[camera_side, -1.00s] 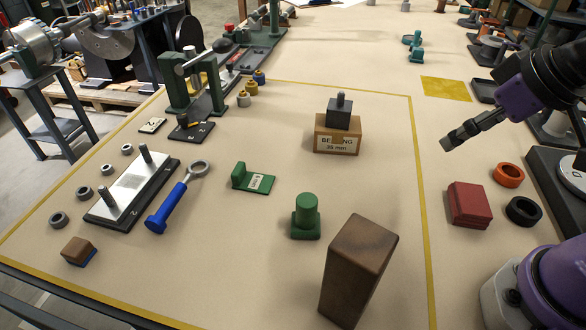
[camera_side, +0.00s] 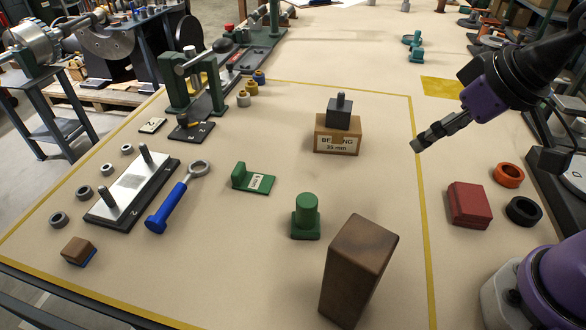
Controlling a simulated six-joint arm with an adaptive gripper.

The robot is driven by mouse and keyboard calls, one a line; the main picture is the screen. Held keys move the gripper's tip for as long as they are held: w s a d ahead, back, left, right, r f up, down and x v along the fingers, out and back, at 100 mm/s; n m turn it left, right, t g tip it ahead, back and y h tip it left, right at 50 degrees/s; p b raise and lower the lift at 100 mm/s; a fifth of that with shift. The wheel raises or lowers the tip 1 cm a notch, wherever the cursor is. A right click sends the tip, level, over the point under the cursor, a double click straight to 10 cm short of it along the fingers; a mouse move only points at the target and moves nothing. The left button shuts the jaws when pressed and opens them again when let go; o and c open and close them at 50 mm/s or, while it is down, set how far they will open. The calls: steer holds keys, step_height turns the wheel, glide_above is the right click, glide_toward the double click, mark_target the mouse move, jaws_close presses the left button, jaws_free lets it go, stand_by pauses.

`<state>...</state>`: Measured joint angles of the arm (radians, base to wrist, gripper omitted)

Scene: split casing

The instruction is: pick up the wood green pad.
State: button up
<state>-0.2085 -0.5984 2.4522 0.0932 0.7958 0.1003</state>
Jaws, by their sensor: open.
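No pad that is clearly both wood and green shows in the side view. A small wood block with a blue underside (camera_side: 79,251) lies at the lower left. A green L-shaped piece with a white label (camera_side: 253,180) lies flat near the middle. A green block with a round post (camera_side: 306,218) stands to its right. A tall brown wooden block (camera_side: 358,270) stands at the front and hides the table behind it. My gripper (camera_side: 416,146) is open and empty above the table at the right, apart from all of these.
A cardboard bearing box (camera_side: 337,135) with a dark weight on top stands left of my gripper. A red block (camera_side: 469,205), an orange ring (camera_side: 509,175) and a black ring (camera_side: 524,211) lie at the right. A plate with two posts (camera_side: 132,190) and a blue-handled tool (camera_side: 175,203) lie left.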

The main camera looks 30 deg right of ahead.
steer(key=w+a+f, duration=0.2)
steer(key=w+a, duration=0.1)
steer(key=a, duration=0.4)
steer(key=n, duration=0.2)
glide_toward(309, 202)
steer(key=d, duration=0.1)
steer(key=shift+t+y, duration=0.4)
steer(key=x, duration=0.5)
steer(key=shift+s+f, duration=0.3)
steer(key=shift+x, duration=3)
steer(key=shift+a, duration=0.1)
jaws_close()
